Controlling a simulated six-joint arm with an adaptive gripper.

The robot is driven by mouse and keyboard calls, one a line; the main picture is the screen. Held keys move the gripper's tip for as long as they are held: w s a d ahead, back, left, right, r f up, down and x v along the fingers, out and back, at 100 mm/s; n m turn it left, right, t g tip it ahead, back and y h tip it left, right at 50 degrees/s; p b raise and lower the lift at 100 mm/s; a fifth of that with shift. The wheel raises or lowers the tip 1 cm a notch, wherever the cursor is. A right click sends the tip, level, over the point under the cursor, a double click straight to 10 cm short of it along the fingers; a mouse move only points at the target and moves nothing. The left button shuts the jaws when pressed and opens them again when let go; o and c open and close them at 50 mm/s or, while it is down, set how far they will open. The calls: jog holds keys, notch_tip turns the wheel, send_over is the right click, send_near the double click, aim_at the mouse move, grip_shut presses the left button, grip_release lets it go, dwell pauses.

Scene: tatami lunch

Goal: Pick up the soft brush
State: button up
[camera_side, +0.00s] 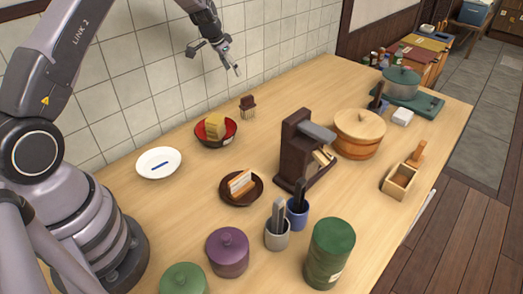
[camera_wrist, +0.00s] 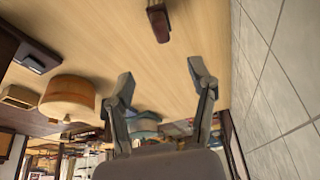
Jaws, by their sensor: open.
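The soft brush (camera_side: 248,103) has a dark brown top and pale bristles. It stands on the wooden table near the tiled wall in the side view. In the wrist view its brown body (camera_wrist: 159,22) shows at the top edge, partly cut off. My gripper (camera_side: 217,61) is open and empty, up in the air beside the wall, above and to the left of the brush. In the wrist view the two fingers of my gripper (camera_wrist: 160,76) are spread wide, with the brush beyond their tips and bare table between.
A red bowl (camera_side: 202,140) with a yellow block stands left of the brush. A dark wooden stand (camera_side: 295,150) and a round lidded wooden tub (camera_side: 359,143) are to the right. The tiled wall (camera_wrist: 275,75) runs close beside my gripper. The table around the brush is clear.

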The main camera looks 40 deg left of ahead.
aim_at(247, 97)
jog(key=x, duration=0.8)
jog(key=shift+f, duration=0.3)
jog(key=shift+x, duration=2.7)
jog(key=shift+w+a, duration=0.1)
jog(key=shift+w, duration=0.05)
jog(key=shift+c, duration=0.2)
grip_shut()
